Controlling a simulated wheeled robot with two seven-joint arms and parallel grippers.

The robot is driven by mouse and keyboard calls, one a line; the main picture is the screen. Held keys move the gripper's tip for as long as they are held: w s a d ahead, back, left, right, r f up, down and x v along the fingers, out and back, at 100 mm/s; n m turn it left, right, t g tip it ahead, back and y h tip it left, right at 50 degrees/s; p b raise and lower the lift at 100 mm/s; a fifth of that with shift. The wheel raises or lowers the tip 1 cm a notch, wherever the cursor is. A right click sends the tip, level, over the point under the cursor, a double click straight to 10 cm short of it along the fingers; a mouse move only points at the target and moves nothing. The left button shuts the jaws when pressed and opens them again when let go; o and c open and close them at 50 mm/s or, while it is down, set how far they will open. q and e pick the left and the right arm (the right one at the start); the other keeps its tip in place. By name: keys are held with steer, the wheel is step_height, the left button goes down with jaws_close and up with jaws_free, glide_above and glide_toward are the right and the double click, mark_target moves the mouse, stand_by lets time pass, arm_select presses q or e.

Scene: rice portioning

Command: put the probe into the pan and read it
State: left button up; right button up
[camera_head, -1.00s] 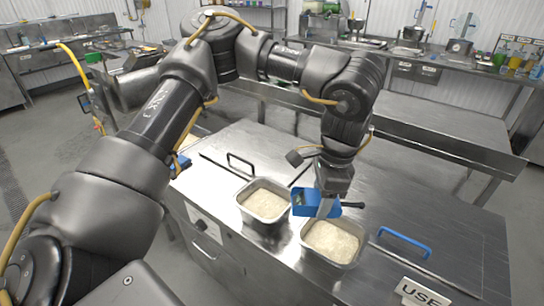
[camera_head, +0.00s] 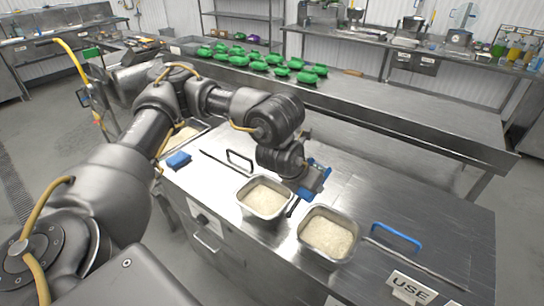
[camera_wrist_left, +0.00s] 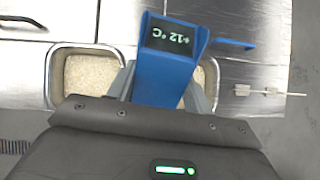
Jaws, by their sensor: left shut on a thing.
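My left gripper (camera_head: 300,200) is shut on a blue thermometer (camera_head: 316,180), held above the counter by the back edges of the pans. In the left wrist view the thermometer (camera_wrist_left: 166,70) lies between the fingers (camera_wrist_left: 160,95), its dark display upside down and seeming to read +12 °C. The left pan (camera_head: 243,207) and right pan (camera_head: 305,250) are metal and hold rice. A dark, thin part (camera_head: 292,208) shows beside the left pan; I cannot tell whether it is the probe. I see no probe tip in the rice. My right gripper is not in view.
A blue handle (camera_head: 397,236) and a USE sign (camera_head: 415,290) are on the steel counter right of the pans. A dark handle (camera_head: 239,160) and a small blue object (camera_head: 178,159) are to the left. Green packs (camera_head: 262,66) lie on the back table.

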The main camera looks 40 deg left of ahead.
arm_select(q)
steer(key=shift+a+f+m+h, duration=0.15)
steer(key=shift+a+m+h, duration=0.35)
steer(key=shift+a+m, duration=0.25)
steer(key=w+a+m+h+p, duration=0.1)
steer(key=a+m+h+p, duration=0.1)
steer(key=a+m+h, duration=0.65)
step_height(320, 180, down, 12)
steer(key=a+n+y+b, duration=0.1)
steer(key=a+y+b, duration=0.1)
steer(key=b, duration=0.2)
steer(key=shift+w+a+g+b, duration=0.15)
steer(key=shift+a+g+b, duration=0.15)
steer(key=shift+a, duration=0.05)
stand_by(4.5)
